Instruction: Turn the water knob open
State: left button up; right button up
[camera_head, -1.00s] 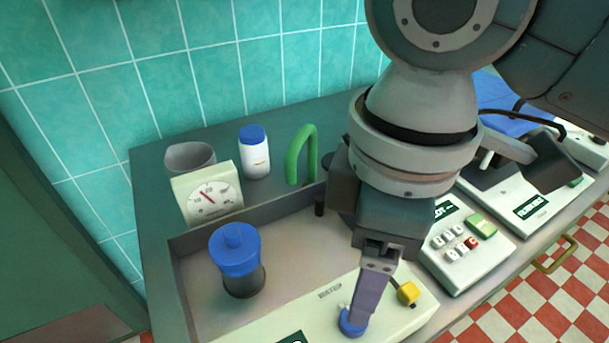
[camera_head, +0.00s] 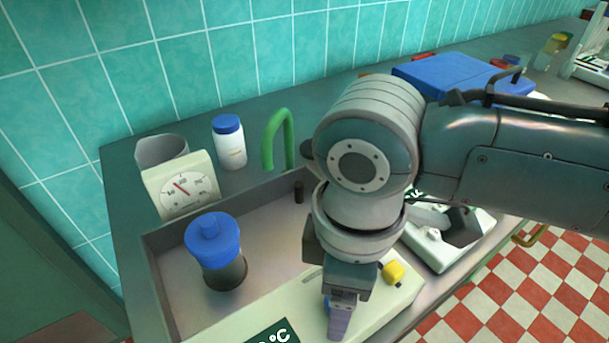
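A pale control panel (camera_head: 255,318) runs along the front of the metal basin. A blue knob (camera_head: 327,305) on it is mostly hidden behind my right gripper (camera_head: 340,325), with only a sliver of blue showing. The gripper points down at the knob, its fingers overlapping it in the picture. I see the fingers edge-on, so neither their opening nor contact with the knob can be told. A yellow knob (camera_head: 393,272) sits just right of the gripper, apart from it. My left gripper is out of view.
A green curved tap (camera_head: 276,140) stands behind the basin (camera_head: 180,290). A blue-lidded container (camera_head: 213,240) stands in the basin. A dial gauge (camera_head: 182,188), grey cup (camera_head: 160,150) and white bottle (camera_head: 229,147) are at the back left. White equipment (camera_head: 440,250) lies right of my wrist.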

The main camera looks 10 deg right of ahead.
grip_shut()
dwell(0.4)
jog(key=shift+r, duration=0.1)
jog(key=m+p, duration=0.3)
jog(key=shift+r, duration=0.15)
jog(key=m+p, duration=0.3)
jog(key=m, duration=0.1)
jog(key=shift+a, duration=0.1)
jog(key=m+p, duration=0.2)
jog(key=m, duration=0.4)
jog(key=shift+p, duration=0.4)
jog(key=m, duration=0.3)
jog(key=shift+m+p, duration=0.3)
jog(key=shift+p, duration=0.1)
jog(key=shift+f+m, duration=0.2)
jog(key=shift+m, duration=0.4)
